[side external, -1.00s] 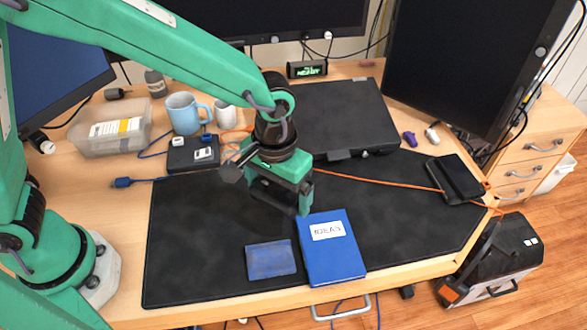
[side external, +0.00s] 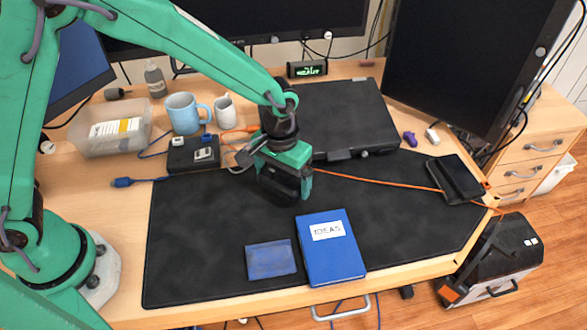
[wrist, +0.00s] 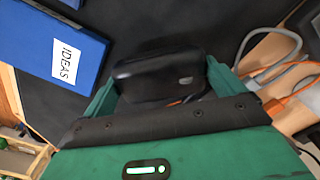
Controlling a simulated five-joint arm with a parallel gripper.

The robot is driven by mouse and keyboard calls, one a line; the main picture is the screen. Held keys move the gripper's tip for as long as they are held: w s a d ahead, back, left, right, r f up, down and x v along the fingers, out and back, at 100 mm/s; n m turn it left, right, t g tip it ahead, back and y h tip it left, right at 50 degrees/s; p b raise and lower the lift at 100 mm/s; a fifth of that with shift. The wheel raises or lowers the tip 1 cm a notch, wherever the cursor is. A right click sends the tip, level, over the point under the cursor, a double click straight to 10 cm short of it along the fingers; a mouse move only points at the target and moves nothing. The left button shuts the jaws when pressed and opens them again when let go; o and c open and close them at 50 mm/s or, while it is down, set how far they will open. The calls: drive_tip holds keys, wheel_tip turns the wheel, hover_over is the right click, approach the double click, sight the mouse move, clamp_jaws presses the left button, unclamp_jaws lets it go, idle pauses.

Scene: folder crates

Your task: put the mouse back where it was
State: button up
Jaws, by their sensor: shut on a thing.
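The black mouse (wrist: 158,74) is between the green jaws of my gripper (wrist: 160,85) in the wrist view. In the side view my gripper (side external: 284,185) is shut on the mouse (side external: 279,190), which shows as a dark shape between the fingers, over the black desk mat (side external: 200,225). I cannot tell whether the mouse touches the mat. The blue IDEAS notebook (side external: 330,248) lies below and to the right of my gripper in the side view.
A blue pouch (side external: 271,260) lies left of the notebook. A closed black laptop (side external: 345,115) is behind my gripper. An orange cable (side external: 375,180) runs rightward to a black device (side external: 455,178). Mugs (side external: 183,113) and a clear box (side external: 110,128) stand at the back left.

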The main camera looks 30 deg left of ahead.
sight(283, 186)
drive_tip(key=shift+f, duration=1.45)
drive_tip(key=shift+f, duration=0.1)
drive_tip(key=o, duration=0.7)
drive_tip(key=shift+c, duration=0.2)
wheel_tip(283, 186, up, 12)
drive_tip(key=shift+r, duration=0.1)
drive_tip(key=shift+r, duration=0.1)
